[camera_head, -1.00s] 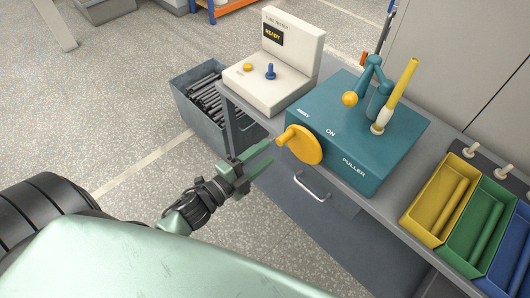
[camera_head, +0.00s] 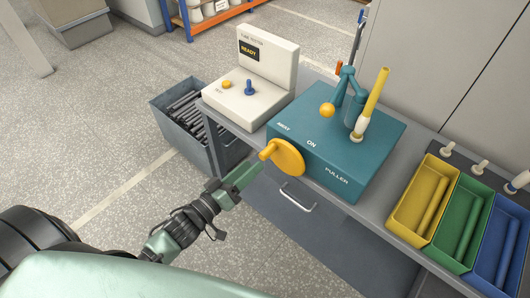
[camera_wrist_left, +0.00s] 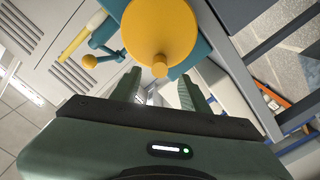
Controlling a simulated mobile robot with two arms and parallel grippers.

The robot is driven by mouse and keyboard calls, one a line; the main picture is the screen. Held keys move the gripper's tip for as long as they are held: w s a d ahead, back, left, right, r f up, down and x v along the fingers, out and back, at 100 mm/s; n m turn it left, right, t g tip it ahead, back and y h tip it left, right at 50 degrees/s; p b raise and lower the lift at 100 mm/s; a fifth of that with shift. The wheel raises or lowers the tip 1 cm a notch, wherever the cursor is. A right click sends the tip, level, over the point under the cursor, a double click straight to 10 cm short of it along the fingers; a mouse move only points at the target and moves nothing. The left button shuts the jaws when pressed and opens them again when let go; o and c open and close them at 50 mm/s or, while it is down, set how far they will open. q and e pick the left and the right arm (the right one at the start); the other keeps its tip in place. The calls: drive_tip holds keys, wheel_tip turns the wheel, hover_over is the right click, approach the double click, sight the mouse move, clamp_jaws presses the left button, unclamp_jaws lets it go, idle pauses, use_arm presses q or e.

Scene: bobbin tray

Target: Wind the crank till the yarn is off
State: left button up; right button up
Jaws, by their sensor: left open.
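The teal puller box (camera_head: 335,148) stands on the grey bench. Its yellow crank disc (camera_head: 289,157) is on the front face, with a short knob (camera_head: 267,151) sticking out at its upper left. A yellow tube (camera_head: 376,92) stands tilted in a white holder on top, beside a teal arm with a yellow ball (camera_head: 327,110). My left gripper (camera_head: 248,172) is open and empty, just in front of and below the crank. In the left wrist view the crank disc (camera_wrist_left: 160,30) and its knob (camera_wrist_left: 160,69) lie just beyond the open fingers (camera_wrist_left: 161,92). My right gripper is out of view.
A white tester (camera_head: 250,85) reading READY stands left of the puller. A grey bin (camera_head: 180,130) of dark tubes is on the floor. Yellow (camera_head: 404,215), green (camera_head: 440,242) and blue (camera_head: 488,275) trays line the bench's right side. A drawer handle (camera_head: 298,197) is below the crank.

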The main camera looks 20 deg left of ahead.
sight(265, 154)
use_arm(q)
drive_tip(key=p+x, duration=0.1)
drive_tip(key=x, duration=0.6)
clamp_jaws()
